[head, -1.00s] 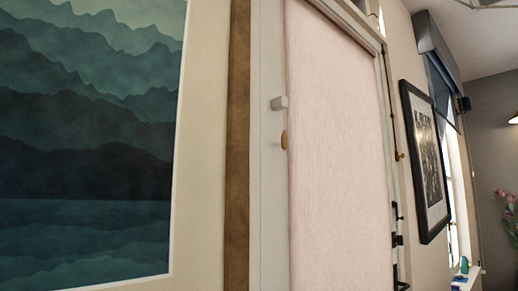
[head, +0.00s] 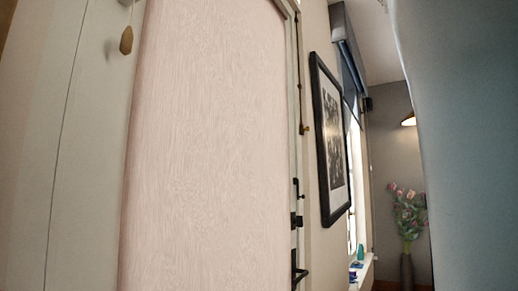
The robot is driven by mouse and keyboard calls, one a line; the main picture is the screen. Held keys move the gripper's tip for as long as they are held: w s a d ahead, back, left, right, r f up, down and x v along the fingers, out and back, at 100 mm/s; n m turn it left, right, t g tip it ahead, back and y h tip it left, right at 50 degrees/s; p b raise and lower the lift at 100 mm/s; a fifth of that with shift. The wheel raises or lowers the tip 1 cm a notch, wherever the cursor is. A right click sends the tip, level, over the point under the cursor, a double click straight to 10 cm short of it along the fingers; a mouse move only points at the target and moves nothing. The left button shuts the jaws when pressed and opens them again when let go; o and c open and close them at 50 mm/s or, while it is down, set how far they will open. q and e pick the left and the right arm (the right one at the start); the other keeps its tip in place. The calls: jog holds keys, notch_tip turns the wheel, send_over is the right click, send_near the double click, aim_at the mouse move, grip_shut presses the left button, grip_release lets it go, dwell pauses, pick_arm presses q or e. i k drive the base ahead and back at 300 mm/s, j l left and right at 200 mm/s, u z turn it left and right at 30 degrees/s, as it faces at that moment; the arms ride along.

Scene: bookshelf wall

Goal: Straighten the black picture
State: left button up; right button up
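The black-framed picture (head: 330,138) hangs on the wall right of the pink blind, seen at a steep angle. It has a white mat around a dark image. The whole view leans, so I cannot tell how far the frame itself is tilted. Neither of my grippers shows in the head view.
A pale pink blind or panel (head: 210,150) fills the middle, with black handles (head: 297,219) at its right edge. A window with a blue-grey blind (head: 348,55), a sill with small items (head: 358,262) and a vase of flowers (head: 407,225) stand beyond. A large blue-grey surface (head: 460,150) blocks the right side.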

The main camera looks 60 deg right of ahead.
aim_at(336, 189)
jog(key=l+z, duration=0.15)
jog(key=z, duration=0.3)
jog(key=i+l+z, duration=0.1)
jog(key=z, duration=0.35)
jog(key=i+l+z, duration=0.1)
jog(key=z, duration=0.35)
jog(key=i+l+z, duration=0.1)
jog(key=z, duration=0.35)
